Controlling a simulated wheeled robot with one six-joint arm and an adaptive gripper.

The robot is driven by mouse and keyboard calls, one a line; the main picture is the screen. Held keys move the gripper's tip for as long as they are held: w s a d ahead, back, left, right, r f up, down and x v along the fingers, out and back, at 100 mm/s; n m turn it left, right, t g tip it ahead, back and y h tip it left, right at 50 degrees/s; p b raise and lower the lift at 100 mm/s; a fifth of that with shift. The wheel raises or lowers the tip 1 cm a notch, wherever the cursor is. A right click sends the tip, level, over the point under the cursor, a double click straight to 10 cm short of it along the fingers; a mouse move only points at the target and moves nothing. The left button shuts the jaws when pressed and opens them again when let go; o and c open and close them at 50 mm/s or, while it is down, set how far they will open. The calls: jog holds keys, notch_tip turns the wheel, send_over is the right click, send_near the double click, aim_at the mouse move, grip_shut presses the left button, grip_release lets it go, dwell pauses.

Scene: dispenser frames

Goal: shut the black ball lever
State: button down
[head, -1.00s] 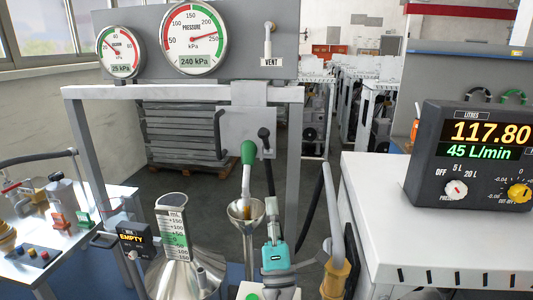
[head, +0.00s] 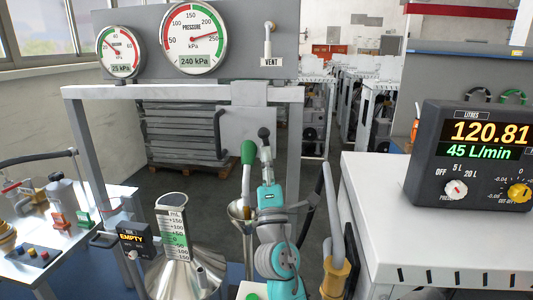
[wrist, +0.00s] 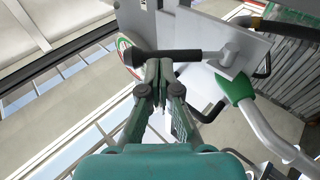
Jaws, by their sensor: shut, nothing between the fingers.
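The black ball lever (head: 264,133) is on the grey plate below the gauge panel, its ball upward in the head view. In the wrist view the lever (wrist: 185,55) lies across the picture, with its ball at the left and its pivot on the pale plate at the right. My gripper (head: 267,155) is shut and empty, just below the ball in the head view. In the wrist view my fingertips (wrist: 160,66) overlap the lever's shaft near the ball; I cannot tell whether they touch it.
A pressure gauge (head: 194,39) reads 240 kPa. The litres display (head: 486,132) reads 120.81 and 45 L/min. A white bench (head: 400,232) is at the right.

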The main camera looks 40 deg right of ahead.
jog(key=shift+w+d+r, duration=0.2)
jog(key=shift+w+r, duration=0.2)
